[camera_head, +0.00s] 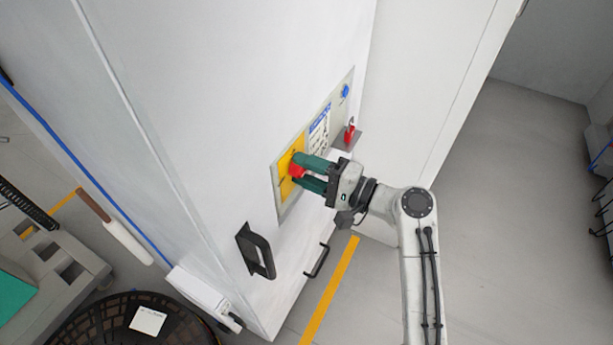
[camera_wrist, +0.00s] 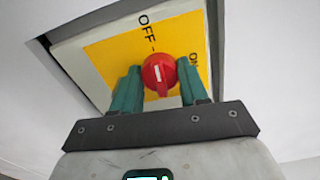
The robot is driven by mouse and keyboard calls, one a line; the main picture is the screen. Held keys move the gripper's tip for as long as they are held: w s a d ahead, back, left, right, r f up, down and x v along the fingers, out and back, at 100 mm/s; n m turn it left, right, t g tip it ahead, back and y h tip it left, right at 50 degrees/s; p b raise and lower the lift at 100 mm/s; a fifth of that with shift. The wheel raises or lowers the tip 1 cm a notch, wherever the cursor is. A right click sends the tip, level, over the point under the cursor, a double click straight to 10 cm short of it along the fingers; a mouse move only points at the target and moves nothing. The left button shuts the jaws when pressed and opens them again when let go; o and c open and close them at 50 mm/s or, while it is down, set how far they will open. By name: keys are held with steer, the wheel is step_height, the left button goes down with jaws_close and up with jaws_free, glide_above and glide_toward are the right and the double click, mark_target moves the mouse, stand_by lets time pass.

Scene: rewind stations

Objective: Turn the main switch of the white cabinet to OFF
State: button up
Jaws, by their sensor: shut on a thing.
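The white cabinet (camera_head: 235,130) stands ahead with a grey panel on its face. Its main switch is a red rotary knob (camera_head: 296,170) on a yellow plate (camera_head: 284,187). In the wrist view the knob (camera_wrist: 158,72) shows a short white mark, with OFF lettered above it and ON to its right, partly hidden by a finger. My gripper (camera_head: 302,172) has its green fingers on either side of the knob and is shut on it. The fingers (camera_wrist: 158,88) also show in the wrist view. I cannot tell for certain which label the knob points to.
A blue knob (camera_head: 345,90) and a red padlock-like item (camera_head: 349,133) on a small ledge are farther along the panel. A black handle (camera_head: 256,250) juts out below. The floor on the right (camera_head: 510,190) is clear.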

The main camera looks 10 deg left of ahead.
steer(key=shift+f+n+b, duration=0.15)
steer(key=shift+n+b, duration=0.2)
steer(key=shift+n, duration=0.25)
steer(key=o, duration=1.1)
steer(key=shift+c, duration=0.2)
steer(key=shift+s+d+f, duration=0.1)
